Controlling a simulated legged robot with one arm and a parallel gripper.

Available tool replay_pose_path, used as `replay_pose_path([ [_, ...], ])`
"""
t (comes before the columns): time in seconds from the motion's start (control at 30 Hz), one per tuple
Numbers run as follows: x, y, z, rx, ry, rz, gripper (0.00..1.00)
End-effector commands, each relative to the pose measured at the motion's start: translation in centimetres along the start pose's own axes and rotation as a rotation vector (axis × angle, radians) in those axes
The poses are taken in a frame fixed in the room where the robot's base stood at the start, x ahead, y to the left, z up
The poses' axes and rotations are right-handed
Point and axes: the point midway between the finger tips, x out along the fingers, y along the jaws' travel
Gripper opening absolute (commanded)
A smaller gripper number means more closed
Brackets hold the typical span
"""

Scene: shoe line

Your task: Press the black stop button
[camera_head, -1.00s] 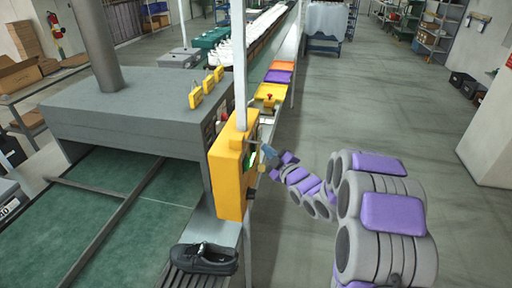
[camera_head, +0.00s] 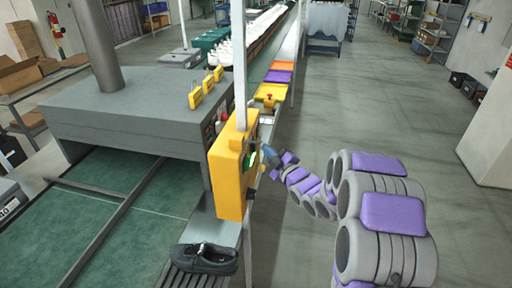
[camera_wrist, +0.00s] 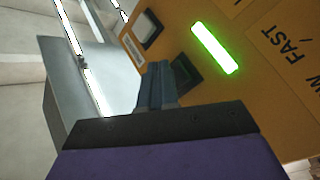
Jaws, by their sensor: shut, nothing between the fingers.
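The yellow control box (camera_head: 228,172) is fixed to a white post, its panel facing right toward my arm. My gripper (camera_wrist: 162,70) is shut and empty, close in front of the panel. I cannot tell whether it touches. It also shows in the head view (camera_head: 267,157).
A black shoe (camera_head: 205,258) rests on the roller line below the box. A grey machine housing (camera_head: 130,108) and green belt (camera_head: 75,235) lie left. A yellow tray with a red button (camera_head: 269,97) and coloured trays lie beyond. The floor (camera_head: 420,150) at right is clear.

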Motion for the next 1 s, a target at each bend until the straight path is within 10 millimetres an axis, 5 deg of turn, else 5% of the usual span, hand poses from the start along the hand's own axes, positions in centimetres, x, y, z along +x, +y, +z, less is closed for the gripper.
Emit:
replay_pose_path([
  [1.0,0.66,-0.48,-0.71,0.0,0.001,0.0,0.0],
])
